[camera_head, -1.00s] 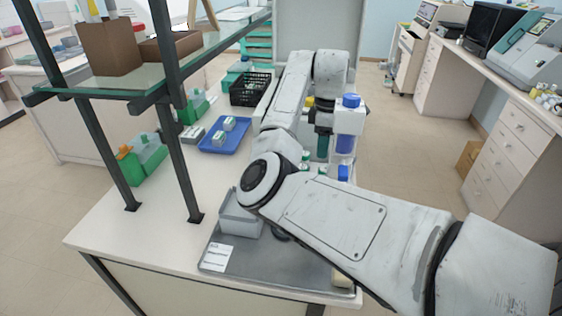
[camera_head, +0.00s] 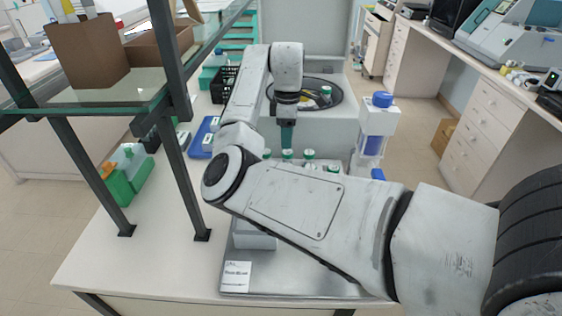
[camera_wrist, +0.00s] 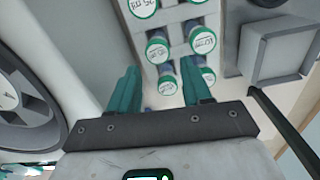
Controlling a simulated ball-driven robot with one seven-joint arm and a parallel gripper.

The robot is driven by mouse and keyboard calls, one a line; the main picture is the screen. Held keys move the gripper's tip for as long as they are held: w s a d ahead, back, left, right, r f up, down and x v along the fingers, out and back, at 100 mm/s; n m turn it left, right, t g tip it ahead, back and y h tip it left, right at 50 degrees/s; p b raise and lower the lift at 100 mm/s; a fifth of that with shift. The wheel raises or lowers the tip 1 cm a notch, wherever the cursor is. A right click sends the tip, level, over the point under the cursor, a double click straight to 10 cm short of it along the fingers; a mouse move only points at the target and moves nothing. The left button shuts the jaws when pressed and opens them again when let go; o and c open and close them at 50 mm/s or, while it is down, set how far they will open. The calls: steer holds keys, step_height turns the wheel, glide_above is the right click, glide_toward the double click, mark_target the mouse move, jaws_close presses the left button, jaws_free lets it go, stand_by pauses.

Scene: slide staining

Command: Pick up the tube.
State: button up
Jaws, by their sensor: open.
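Several tubes with green caps stand in a white rack (camera_wrist: 178,22) in the wrist view; one tube (camera_wrist: 158,48) lies just beyond the space between my fingertips. The frames do not show which tube is meant. In the head view, green caps (camera_head: 309,154) show behind my arm, and the rack is mostly hidden. My gripper (camera_head: 287,148) points down above the tubes. In the wrist view its teal fingers (camera_wrist: 160,78) are apart, with no tube visibly held.
A centrifuge-like machine (camera_head: 340,128) with a round opening stands behind, a green-capped tube (camera_head: 325,91) inside. A blue-capped dispenser (camera_head: 378,130) stands right of my gripper. A grey tray (camera_head: 290,284) lies in front. A glass shelf (camera_head: 95,97) on dark posts stands left.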

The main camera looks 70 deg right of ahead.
mark_target(288, 152)
step_height(288, 152, down, 4)
steer(key=shift+r, duration=0.25)
steer(key=shift+s+d+f+p, duration=0.1)
steer(key=shift+f+p, duration=0.3)
steer(key=shift+f, duration=1)
steer(key=shift+s+d+f+p, duration=0.1)
steer(key=shift+f+p, duration=0.25)
steer(key=shift+f, duration=1.05)
steer(key=c, duration=0.8)
